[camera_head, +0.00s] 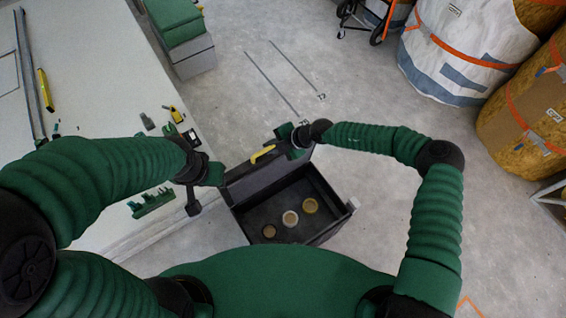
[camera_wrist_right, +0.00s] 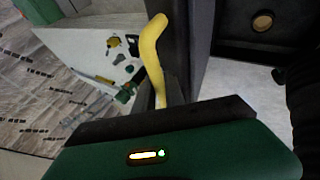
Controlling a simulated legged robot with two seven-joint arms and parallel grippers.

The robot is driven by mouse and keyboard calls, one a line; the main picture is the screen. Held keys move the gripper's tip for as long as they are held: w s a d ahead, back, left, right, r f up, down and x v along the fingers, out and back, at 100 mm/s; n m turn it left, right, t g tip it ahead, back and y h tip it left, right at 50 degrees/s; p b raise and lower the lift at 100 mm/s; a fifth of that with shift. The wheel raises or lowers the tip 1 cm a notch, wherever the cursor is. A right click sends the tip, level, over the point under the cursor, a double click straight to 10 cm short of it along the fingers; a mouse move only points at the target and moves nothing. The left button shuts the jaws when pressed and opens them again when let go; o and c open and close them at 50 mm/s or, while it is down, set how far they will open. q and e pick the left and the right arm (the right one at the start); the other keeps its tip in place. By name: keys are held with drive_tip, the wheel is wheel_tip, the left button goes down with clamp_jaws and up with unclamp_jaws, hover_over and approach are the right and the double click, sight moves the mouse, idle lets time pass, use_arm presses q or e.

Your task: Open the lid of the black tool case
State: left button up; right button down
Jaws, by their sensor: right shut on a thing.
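The black tool case (camera_head: 325,228) stands on the floor in the middle of the head view. Its lid (camera_head: 250,180) is raised along the far side, so the dark inside shows, with several round tape-like rolls (camera_head: 290,218) on its bottom. A yellow handle (camera_head: 263,153) sits on the lid's upper edge; it also shows in the right wrist view (camera_wrist_right: 152,52). My right gripper (camera_head: 286,137) is at the lid's top beside the handle, shut on the handle; its fingertips are partly hidden. My left gripper (camera_head: 203,190) is left of the case, and its jaw opening is unclear.
A pale table (camera_head: 95,75) with small tools lies on the left. A green-topped grey box (camera_head: 190,50) stands at the back. Large wrapped bales (camera_head: 465,45) stand at the right. The floor right of the case is clear.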

drive_tip(key=w+a+g+h+b, duration=0.1)
drive_tip(key=w+a+b, duration=0.4)
drive_tip(key=w+b, duration=0.1)
drive_tip(key=shift+w+a+f, duration=0.35)
drive_tip(key=shift+w+f, duration=0.05)
drive_tip(key=shift+w, duration=0.4)
drive_tip(key=c, duration=1.5)
unclamp_jaws()
drive_tip(key=shift+o, duration=0.5)
drive_tip(key=shift+s, duration=0.1)
drive_tip(key=shift+d, duration=0.15)
drive_tip(key=p+v, duration=0.2)
drive_tip(key=v, duration=1.4)
drive_tip(key=shift+r, duration=0.45)
drive_tip(key=shift+d, duration=0.15)
